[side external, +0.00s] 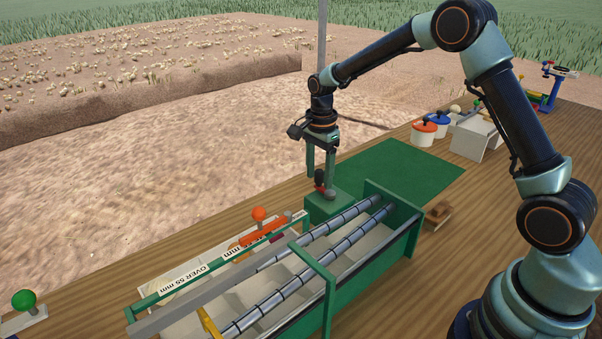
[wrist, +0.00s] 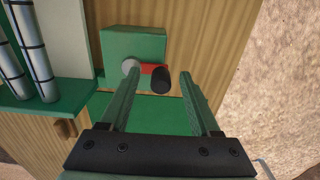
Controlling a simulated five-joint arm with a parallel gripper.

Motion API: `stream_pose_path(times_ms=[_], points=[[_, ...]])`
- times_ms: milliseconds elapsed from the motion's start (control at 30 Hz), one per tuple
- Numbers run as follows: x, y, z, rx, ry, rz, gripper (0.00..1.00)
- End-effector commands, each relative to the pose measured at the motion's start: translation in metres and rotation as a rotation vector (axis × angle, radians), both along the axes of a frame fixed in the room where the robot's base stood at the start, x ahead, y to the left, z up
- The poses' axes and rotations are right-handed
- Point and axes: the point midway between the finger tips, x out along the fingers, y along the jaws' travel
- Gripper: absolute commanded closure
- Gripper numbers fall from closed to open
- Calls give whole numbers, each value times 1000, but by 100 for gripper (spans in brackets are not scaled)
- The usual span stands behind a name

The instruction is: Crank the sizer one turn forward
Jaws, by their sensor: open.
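The sizer (side external: 414,222) is a green frame with long banded metal rollers (side external: 345,240). A green box (side external: 322,207) stands at its far end. The crank is a red arm with a dark knob; in the wrist view the knob (wrist: 161,80) sticks out from a grey hub (wrist: 131,67) on the box. My gripper (side external: 321,188) points down over the box with its fingers apart. In the wrist view my gripper (wrist: 160,73) has one finger to each side of the dark knob, the left one overlapping the hub. I cannot tell whether a finger touches the crank.
A green mat (side external: 405,170) lies behind the sizer. An orange knob (side external: 259,214) stands by the trays labelled "OVER 55 mm". A green ball knob (side external: 24,299) is at far left. Red and blue lidded pots (side external: 424,133) and a pale bin (side external: 474,138) stand farther right.

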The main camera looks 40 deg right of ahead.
Motion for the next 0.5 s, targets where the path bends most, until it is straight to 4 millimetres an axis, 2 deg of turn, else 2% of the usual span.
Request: stream_pose_path(times_ms=[233, 500], points=[[0, 0, 2, 0, -2, 0, 37], [1, 0, 20, 0, -3, 0, 37]])
